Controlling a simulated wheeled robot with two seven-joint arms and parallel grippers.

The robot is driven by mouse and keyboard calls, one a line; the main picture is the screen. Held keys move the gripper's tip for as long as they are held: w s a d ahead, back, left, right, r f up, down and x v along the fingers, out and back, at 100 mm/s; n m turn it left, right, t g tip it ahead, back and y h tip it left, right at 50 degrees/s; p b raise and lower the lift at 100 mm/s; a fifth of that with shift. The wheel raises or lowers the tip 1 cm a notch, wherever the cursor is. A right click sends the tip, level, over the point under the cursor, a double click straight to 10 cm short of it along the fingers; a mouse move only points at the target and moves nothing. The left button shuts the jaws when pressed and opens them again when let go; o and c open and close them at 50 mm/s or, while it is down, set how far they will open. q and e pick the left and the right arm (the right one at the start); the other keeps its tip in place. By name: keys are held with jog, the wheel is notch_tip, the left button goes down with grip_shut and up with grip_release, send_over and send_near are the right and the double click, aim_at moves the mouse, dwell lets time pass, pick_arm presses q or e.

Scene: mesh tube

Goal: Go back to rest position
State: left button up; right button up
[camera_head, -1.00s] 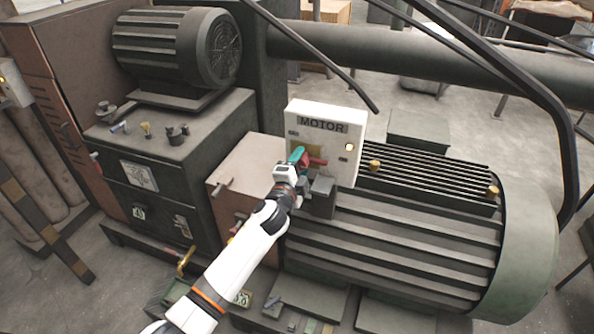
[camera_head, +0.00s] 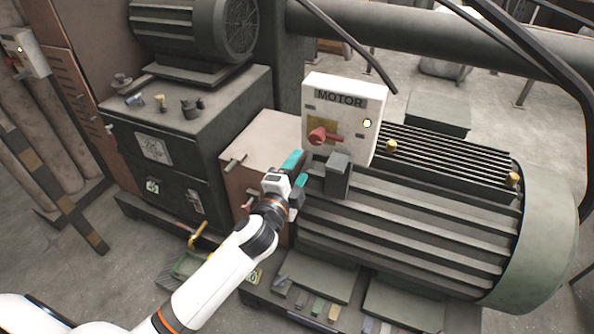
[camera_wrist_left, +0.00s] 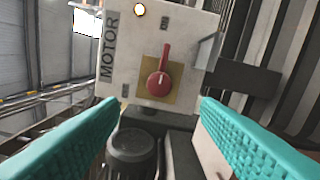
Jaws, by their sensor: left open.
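My left gripper (camera_head: 298,172) is open and empty, with teal fingers. It is just below and left of the white MOTOR switch box (camera_head: 374,97), apart from it. The red rotary handle (camera_head: 322,136) on the box points sideways to the right in the head view. In the left wrist view, the handle (camera_wrist_left: 158,84) sits on its yellow plate beyond the gap between the spread fingers (camera_wrist_left: 158,118). My right gripper is not in view.
The large ribbed motor (camera_head: 420,210) lies right of my left arm. A dark cabinet (camera_head: 165,150) with a smaller motor (camera_head: 195,30) on top stands at the left. A thick pipe (camera_head: 430,45) crosses behind the box. Open floor shows at the lower left.

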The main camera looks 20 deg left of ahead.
pick_arm(q)
jog(key=s+a+f+n+g, duration=0.1)
jog(key=s+f+n+g, duration=0.2)
jog(key=f, duration=0.9)
jog(key=s+a+f+n+g, duration=0.1)
jog(key=s+f+g, duration=0.3)
jog(key=f, duration=0.8)
jog(key=s+a+f+n+g, duration=0.15)
jog(key=s+f, duration=0.35)
jog(key=f, duration=0.7)
jog(key=s+f+n+g, duration=0.2)
jog(key=s+f, duration=0.5)
jog(key=s, duration=0.5)
jog(key=s+f+n+g, duration=0.3)
jog(key=s+f, duration=0.3)
jog(key=s, duration=0.6)
jog(key=s+f+n+g, duration=0.3)
jog(key=s+f, duration=0.4)
jog(key=s, duration=0.5)
jog(key=shift+f+y, duration=0.3)
jog(key=shift+f, duration=0.05)
jog(key=shift+d+g, duration=0.1)
jog(key=shift+g, duration=0.15)
